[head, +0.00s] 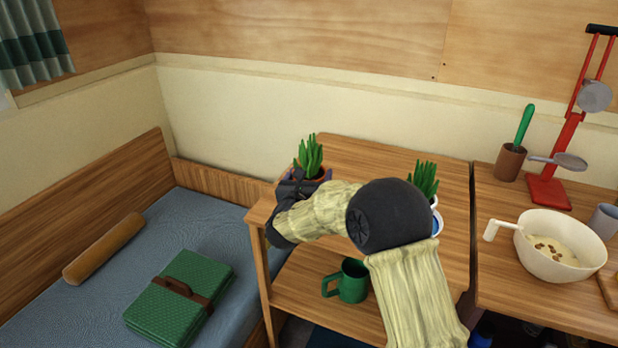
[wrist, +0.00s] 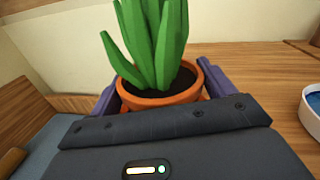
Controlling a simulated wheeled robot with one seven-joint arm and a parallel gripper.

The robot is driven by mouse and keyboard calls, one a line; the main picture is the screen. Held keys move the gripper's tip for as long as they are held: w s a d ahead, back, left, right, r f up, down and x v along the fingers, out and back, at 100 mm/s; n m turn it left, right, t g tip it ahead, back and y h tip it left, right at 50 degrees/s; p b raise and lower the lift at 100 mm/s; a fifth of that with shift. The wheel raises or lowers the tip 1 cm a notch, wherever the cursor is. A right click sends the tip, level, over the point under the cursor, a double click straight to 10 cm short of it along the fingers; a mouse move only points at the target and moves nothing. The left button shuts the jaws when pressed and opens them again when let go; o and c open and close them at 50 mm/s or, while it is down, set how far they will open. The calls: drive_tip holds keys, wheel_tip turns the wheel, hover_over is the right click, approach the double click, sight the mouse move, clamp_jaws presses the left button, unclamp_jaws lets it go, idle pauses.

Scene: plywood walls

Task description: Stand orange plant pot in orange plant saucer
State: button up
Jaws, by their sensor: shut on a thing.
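The orange plant pot (wrist: 158,99) holds dark soil and a spiky green plant; in the head view the pot (head: 321,174) shows only in part behind my gripper. My gripper (wrist: 160,90) has a purple finger on each side of the pot and is shut on it. In the head view my gripper (head: 309,183) is over the left part of the wooden table. The pot looks upright. Its base is hidden, so I cannot tell whether it touches anything below. I cannot make out the orange plant saucer in either view; my arm and gripper cover part of the table.
A second plant (head: 424,178) in a white pot stands right of my arm, by a white-and-blue dish (wrist: 311,112). A green mug (head: 352,281) stands nearer the front. A white bowl (head: 535,262) is on the right-hand table. Bare tabletop (head: 365,160) lies between the plants.

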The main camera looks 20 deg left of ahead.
drive_tip(key=shift+r, duration=0.15)
drive_tip(key=o, duration=1.3)
drive_tip(key=s+d+b, duration=0.1)
drive_tip(key=s+b, duration=0.1)
drive_tip(key=s, duration=1.5)
drive_tip(key=shift+s+d+b, duration=0.15)
drive_tip(key=shift+s+b, duration=0.05)
drive_tip(key=shift+b, duration=0.15)
